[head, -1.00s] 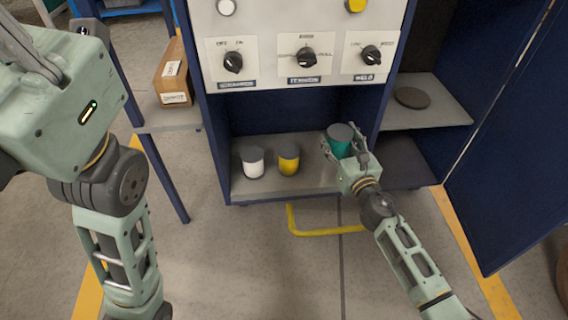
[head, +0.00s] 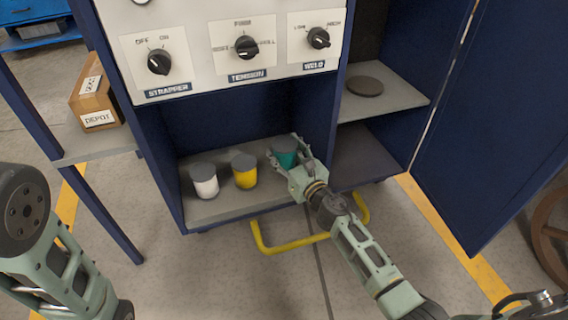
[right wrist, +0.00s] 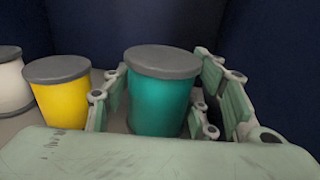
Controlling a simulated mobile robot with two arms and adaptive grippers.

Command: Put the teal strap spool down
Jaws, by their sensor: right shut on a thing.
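The teal strap spool (head: 286,158), with dark grey end caps, is upright at the right of the lower bay of the blue cabinet. My right gripper (head: 287,156) reaches in from the front and is shut on it. In the right wrist view the teal spool (right wrist: 160,105) stands between the two fingers. Its lower edge is partly hidden, so I cannot tell whether it touches the shelf (head: 225,207). My left arm shows at the lower left, but its gripper is out of the picture.
A yellow spool (head: 244,173) and a white spool (head: 204,182) stand left of the teal one. Above are knobs (head: 246,47) on a white panel. A dark disc (head: 365,86) lies on the right shelf. A yellow floor rail (head: 290,245) and an open blue door (head: 445,150) are nearby.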

